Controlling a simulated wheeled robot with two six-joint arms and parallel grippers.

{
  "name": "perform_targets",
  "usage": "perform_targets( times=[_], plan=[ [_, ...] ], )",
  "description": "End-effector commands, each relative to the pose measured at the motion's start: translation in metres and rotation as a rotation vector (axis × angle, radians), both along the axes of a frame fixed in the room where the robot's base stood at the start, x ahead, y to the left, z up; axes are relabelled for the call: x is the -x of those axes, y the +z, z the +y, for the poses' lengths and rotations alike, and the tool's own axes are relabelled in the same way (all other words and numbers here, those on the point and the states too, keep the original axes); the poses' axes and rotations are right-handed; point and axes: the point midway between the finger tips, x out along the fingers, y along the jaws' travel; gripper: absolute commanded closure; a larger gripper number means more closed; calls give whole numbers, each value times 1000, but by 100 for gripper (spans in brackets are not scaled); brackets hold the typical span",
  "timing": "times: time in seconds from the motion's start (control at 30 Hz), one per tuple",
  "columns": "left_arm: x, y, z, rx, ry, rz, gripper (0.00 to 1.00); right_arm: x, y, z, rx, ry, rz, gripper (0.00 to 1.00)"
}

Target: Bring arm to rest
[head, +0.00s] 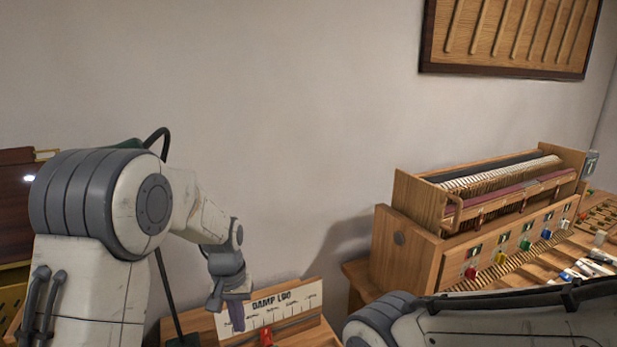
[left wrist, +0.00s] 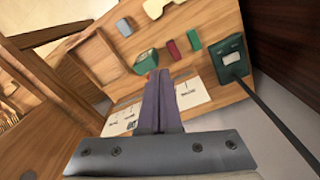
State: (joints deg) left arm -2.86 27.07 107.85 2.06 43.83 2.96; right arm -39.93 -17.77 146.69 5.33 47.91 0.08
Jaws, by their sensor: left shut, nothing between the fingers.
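My left arm (head: 150,205) comes in from the left in the head view and bends down toward a small wooden table. Its gripper (head: 236,316) points down in front of a white scale board marked like "DAMP LOG" (head: 285,306). In the left wrist view the two purple-grey fingers (left wrist: 159,85) lie together, shut and empty, above the wooden table top (left wrist: 215,95). Part of my right arm (head: 500,318) crosses the lower right of the head view. Its gripper is out of view.
A wooden piano-key mechanism (head: 500,200) with coloured tabs stands at right. The wrist view shows a wooden tray (left wrist: 95,62), a dark green base with a rod (left wrist: 230,58), and small green and red blocks (left wrist: 173,48) on the table. A framed panel (head: 510,35) hangs on the wall.

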Motion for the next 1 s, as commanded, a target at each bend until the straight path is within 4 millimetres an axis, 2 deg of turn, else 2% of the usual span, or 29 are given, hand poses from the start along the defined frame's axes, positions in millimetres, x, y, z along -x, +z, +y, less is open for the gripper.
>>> perform_targets(
  times=[0.03, 0.1, 0.17, 0.2, 0.3, 0.4, 0.5, 0.6, 0.67, 1.0],
  plan=[
    [25, 19, -31, 5, -80, -10, 100, 0, -1, 0, 0, 0, 0, 100],
    [63, 38, -63, 13, -176, -14, 100, 0, -2, 0, 0, 0, 0, 100],
    [98, 50, -84, 19, -260, -17, 100, 0, -3, 0, 0, 0, 0, 100],
    [122, 57, -95, 24, -316, -19, 100, 0, -3, 0, 0, 0, 0, 100],
    [179, 68, -112, 35, -443, -22, 100, 0, -4, 0, 0, 0, 0, 100],
    [226, 70, -116, 45, -545, -21, 100, 0, -5, 0, 0, 0, 0, 100],
    [257, 70, -114, 51, -617, -21, 100, 0, -5, 0, 0, 0, 0, 100],
    [273, 68, -112, 54, -654, -19, 100, 0, -6, 0, 0, 0, 0, 100],
    [277, 68, -111, 54, -664, -18, 100, 0, -6, 0, 0, 0, 0, 100],
    [277, 68, -111, 54, -664, -18, 100, 0, -5, 0, 0, 0, 0, 100]
  ],
)
